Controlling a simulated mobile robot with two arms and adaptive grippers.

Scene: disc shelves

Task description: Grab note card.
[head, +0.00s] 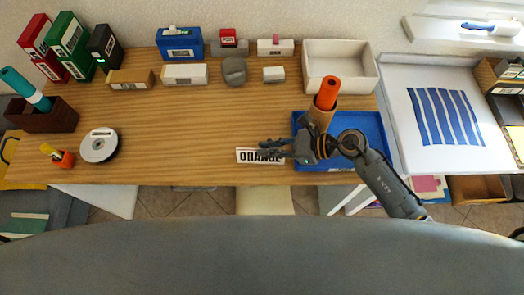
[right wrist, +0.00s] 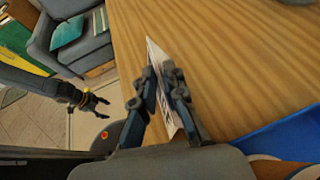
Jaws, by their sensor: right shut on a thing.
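The note card (head: 244,156) is white with the black word ORANGE and is at the front edge of the wooden table. The card is at or just above the table top; I cannot tell which. My left gripper (right wrist: 99,106) shows in the right wrist view, away from the table, with its fingers apart and empty.
A white bin (head: 312,73) stands behind. A disc stack (head: 99,146) is at the left. The table's middle is clear.

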